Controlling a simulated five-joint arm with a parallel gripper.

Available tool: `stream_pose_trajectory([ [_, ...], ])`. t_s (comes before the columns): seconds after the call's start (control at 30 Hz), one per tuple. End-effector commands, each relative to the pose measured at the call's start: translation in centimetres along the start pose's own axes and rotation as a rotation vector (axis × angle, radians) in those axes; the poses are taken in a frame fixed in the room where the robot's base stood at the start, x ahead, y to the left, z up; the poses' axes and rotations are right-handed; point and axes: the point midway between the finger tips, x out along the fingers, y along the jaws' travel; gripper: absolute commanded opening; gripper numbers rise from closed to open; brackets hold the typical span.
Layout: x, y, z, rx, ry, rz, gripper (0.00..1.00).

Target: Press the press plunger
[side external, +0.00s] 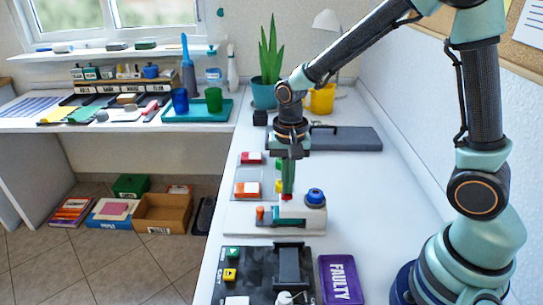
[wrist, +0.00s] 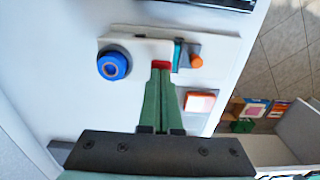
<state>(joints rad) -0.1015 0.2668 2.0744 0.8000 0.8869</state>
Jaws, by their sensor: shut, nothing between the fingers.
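A white press-like block (side external: 300,222) stands on the long white bench. It has a blue round knob (side external: 315,197), an orange peg (side external: 260,212), a teal part (side external: 269,217) and a small red piece (side external: 287,197), which I take for the plunger. My gripper (side external: 288,191) points straight down with its green fingers shut and empty. Its tips are right at the red piece, seemingly touching it; the exact contact is hidden. In the wrist view the closed fingertips (wrist: 160,72) meet the red piece (wrist: 160,65), between the blue knob (wrist: 114,66) and the orange peg (wrist: 196,61).
A white panel with an orange-red button (side external: 247,188) lies behind the block. In front are a dark panel (side external: 255,275) with coloured buttons and a purple FAULTY box (side external: 340,280). A dark grey slab (side external: 345,138) and a plant (side external: 267,70) stand behind. The bench right of the block is clear.

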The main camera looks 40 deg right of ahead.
Motion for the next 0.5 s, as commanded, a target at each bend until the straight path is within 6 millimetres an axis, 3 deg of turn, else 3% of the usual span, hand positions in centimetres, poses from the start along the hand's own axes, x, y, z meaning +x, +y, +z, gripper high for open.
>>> stream_pose_trajectory([
  [0.23, 0.3, 0.0, 0.0, 0.0, -0.001, 0.002, 0.0],
  [0.5, 2.6, 0.1, 0.1, 0.0, -0.003, 0.004, 0.0],
])
